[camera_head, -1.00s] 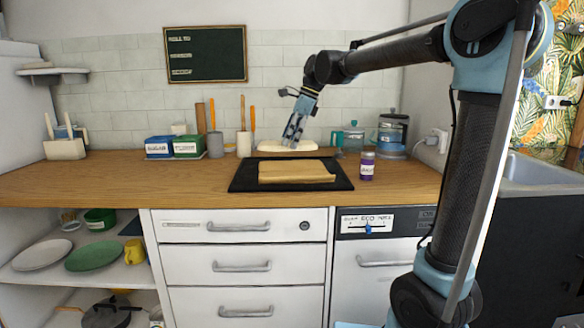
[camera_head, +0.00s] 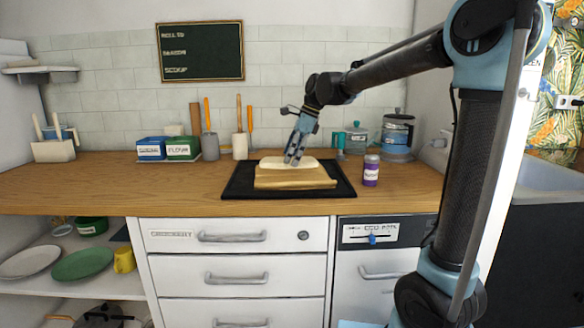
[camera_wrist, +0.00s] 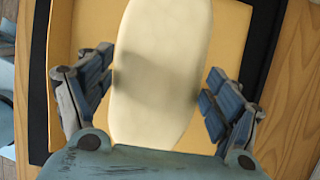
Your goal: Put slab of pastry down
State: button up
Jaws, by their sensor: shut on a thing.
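The slab of pastry (camera_head: 275,161) is a pale cream, long rounded piece. In the head view it overlaps the far part of a tan board (camera_head: 295,182) that lies on a black mat (camera_head: 345,190). My gripper (camera_head: 293,160) is over the slab, pointing down, and shut on it. In the wrist view the slab (camera_wrist: 160,70) runs lengthwise between the two fingers of my gripper (camera_wrist: 160,95), with the tan board (camera_wrist: 235,40) below. I cannot tell whether the slab touches the board.
A purple jar (camera_head: 371,172) stands right of the mat. Blue (camera_head: 151,149) and green (camera_head: 183,149) boxes and utensil holders stand at the back left.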

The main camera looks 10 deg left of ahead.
jog(key=shift+f, duration=1.75)
jog(key=o, duration=1.2)
jog(key=v, duration=1.2)
jog(key=shift+s, duration=0.1)
